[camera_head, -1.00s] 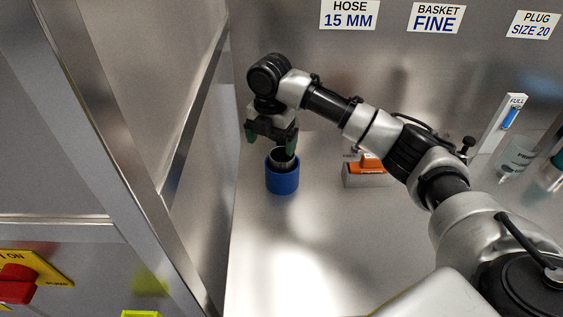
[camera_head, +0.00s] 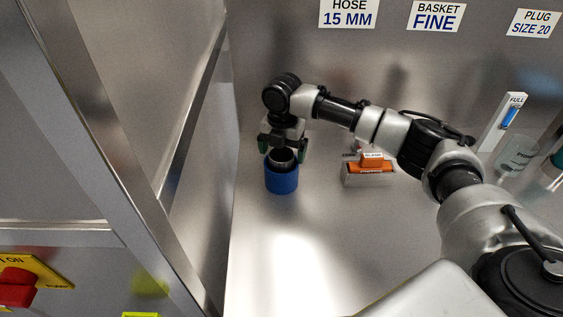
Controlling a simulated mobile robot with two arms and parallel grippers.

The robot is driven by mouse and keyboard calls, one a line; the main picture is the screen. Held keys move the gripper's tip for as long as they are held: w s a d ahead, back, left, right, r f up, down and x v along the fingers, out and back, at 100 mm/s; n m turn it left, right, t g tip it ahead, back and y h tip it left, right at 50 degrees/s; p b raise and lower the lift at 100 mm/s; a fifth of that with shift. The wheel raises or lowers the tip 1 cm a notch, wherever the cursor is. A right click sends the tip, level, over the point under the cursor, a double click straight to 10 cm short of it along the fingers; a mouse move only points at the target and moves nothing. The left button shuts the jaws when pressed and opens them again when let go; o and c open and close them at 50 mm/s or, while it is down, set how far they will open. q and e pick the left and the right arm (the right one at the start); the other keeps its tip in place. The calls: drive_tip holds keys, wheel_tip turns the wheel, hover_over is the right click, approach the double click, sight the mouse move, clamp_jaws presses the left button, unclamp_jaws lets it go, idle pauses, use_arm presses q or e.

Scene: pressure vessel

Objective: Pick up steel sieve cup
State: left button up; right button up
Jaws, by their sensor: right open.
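The steel sieve cup (camera_head: 282,158) sits upright in a blue cylindrical holder (camera_head: 281,182) on the steel bench, with its dark rim and upper wall showing above the blue. My right gripper (camera_head: 283,149) points down over the cup. Its green-tipped fingers are apart, one to the left and one to the right of the cup's top. I cannot tell whether either finger touches the cup. My left gripper is not in view.
An orange-topped block (camera_head: 369,172) stands to the right of the blue holder. A white gauge marked FULL (camera_head: 502,122) and a clear beaker (camera_head: 516,154) stand further right. A steel frame post (camera_head: 130,190) bounds the left. The front bench is clear.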

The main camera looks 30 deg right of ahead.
drive_tip(key=shift+w+f, duration=0.1)
drive_tip(key=shift+f, duration=0.5)
drive_tip(key=c, duration=1.1)
drive_tip(key=shift+r, duration=0.15)
